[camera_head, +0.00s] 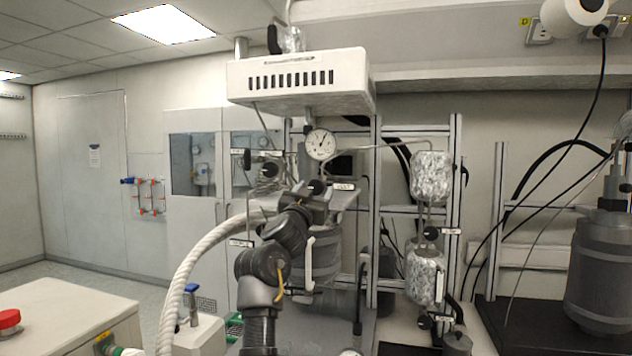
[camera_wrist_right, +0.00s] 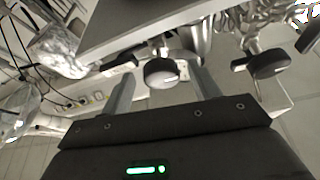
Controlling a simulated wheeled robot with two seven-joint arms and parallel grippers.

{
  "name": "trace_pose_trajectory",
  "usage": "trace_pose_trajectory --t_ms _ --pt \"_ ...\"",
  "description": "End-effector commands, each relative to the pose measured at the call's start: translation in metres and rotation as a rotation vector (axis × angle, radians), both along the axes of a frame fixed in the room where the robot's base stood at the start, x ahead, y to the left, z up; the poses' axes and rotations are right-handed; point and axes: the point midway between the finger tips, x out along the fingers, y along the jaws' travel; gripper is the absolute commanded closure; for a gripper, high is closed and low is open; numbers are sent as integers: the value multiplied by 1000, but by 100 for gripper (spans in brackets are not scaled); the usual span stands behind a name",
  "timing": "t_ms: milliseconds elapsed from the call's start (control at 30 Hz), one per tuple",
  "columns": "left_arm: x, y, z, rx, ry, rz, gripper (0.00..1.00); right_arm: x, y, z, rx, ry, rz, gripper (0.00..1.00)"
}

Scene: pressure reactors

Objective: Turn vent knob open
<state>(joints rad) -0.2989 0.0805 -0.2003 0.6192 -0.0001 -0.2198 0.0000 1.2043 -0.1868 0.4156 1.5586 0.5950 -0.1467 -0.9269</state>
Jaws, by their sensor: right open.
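A black round knob (camera_head: 316,187) sits below the pressure gauge, with a small white label (camera_head: 344,186) at its right. I take it for the vent knob; the label's text is too small to read surely. My right gripper (camera_head: 312,194) is at this knob, its arm rising from below and hiding part of the reactor. In the right wrist view a black knob with a white mark (camera_wrist_right: 161,72) shows between the two spread fingers of my right gripper (camera_wrist_right: 162,78). The fingers are open; I cannot tell whether they touch the knob. My left gripper is not in view.
The gauge (camera_head: 321,144) and white overhead box (camera_head: 300,78) stand above the gripper. A second black knob (camera_wrist_right: 268,63) is right of the fingers in the wrist view. Metal frame posts and foil-wrapped vessels (camera_head: 431,176) stand at right. A white hose (camera_head: 185,270) curves at left.

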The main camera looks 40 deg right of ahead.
Motion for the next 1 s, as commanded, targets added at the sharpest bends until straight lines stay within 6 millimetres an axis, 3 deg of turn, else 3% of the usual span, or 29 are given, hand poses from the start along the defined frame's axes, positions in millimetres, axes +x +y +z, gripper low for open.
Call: trace_pose_trajectory --t_ms 200,500,833,1000 --pt "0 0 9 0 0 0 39 9 -14 7 0 2 1 39" --pt "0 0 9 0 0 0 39 10 -15 7 0 1 1 39" --pt "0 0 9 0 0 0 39 9 -15 6 0 1 1 82" --pt "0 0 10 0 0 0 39 9 -15 7 -3 6 1 83"
